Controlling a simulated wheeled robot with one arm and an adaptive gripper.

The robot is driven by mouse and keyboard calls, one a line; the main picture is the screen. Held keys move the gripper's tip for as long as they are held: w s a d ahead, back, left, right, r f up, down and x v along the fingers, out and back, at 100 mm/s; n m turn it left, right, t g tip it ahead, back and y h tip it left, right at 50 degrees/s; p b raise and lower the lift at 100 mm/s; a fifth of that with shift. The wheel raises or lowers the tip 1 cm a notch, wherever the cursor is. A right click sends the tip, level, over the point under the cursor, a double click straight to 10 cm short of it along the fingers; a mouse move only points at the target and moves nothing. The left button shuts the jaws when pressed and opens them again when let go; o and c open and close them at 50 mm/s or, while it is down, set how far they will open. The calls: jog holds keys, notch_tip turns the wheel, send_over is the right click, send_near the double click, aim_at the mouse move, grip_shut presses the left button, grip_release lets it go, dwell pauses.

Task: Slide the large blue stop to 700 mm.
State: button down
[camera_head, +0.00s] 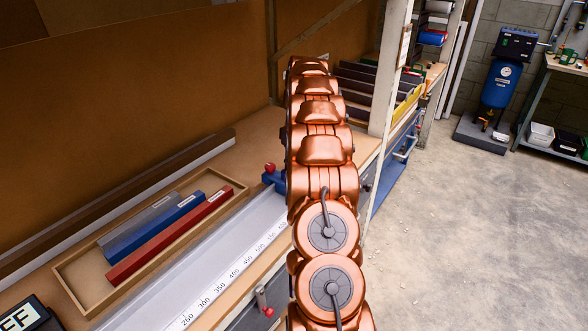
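A blue block with a red knob (273,179), which looks like the large blue stop, sits at the far visible end of the pale measuring rail, just left of my arm. My copper arm covers its right side. The rail's scale (220,285) shows marks from 250 upward, rising away from me; the marks around the stop are hidden by my arm, so I cannot read its position. My gripper cannot be made out; the arm reaches away over the bench and its end is not visible.
A wooden tray (72,287) holds grey, blue and red bars left of the rail. A white post (392,70) and a rack of dark bars (365,85) lie beyond my arm.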

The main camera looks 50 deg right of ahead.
jog(key=c, duration=1.2)
grip_release()
jog(key=shift+s, duration=0.1)
